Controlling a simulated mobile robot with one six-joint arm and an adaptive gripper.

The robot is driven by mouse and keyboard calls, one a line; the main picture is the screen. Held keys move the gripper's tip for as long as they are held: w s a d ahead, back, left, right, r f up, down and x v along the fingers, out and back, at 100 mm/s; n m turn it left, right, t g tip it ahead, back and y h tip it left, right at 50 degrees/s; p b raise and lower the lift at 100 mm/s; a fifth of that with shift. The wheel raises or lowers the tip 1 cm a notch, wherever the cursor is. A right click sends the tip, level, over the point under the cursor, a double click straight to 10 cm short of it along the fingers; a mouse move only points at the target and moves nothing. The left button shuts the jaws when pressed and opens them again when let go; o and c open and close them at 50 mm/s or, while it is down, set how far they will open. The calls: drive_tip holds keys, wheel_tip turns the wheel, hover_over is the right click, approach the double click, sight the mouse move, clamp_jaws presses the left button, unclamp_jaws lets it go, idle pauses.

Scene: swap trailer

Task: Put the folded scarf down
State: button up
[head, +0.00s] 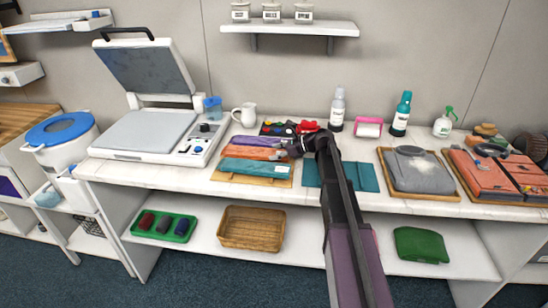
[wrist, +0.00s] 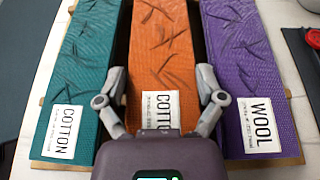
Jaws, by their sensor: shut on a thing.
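My gripper (wrist: 161,75) is shut on the folded orange scarf (wrist: 160,45), one finger along each long side. The scarf's label reads "COTTO…", its end hidden by my gripper. A folded teal scarf (wrist: 85,70) labelled "COTTON" lies left of it, and a folded purple scarf (wrist: 237,60) labelled "WOOL" lies right. The orange scarf is between them over the wooden board; I cannot tell whether it touches the board. In the head view my gripper (head: 294,149) is at the right end of the orange scarf (head: 248,154), above the board (head: 228,178).
A teal cloth (head: 365,176) lies right of the board, partly behind my arm. A grey garment (head: 412,168) on a tray is further right. A heat press (head: 150,135) with raised lid stands left. Below are a wicker basket (head: 252,229) and a green tray (head: 181,237).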

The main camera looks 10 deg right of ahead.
drive_tip(key=shift+f, duration=0.25)
drive_tip(key=o, duration=0.9)
drive_tip(key=shift+c, duration=0.2)
drive_tip(key=shift+r, duration=0.1)
drive_tip(key=shift+r, duration=0.15)
drive_tip(key=shift+s+d+r, duration=0.1)
drive_tip(key=shift+d+r, duration=0.05)
drive_tip(key=shift+d, duration=0.15)
drive_tip(key=p+v, duration=0.4)
drive_tip(key=v, duration=0.7)
drive_tip(key=shift+d+p, duration=0.15)
drive_tip(key=shift+p, duration=0.15)
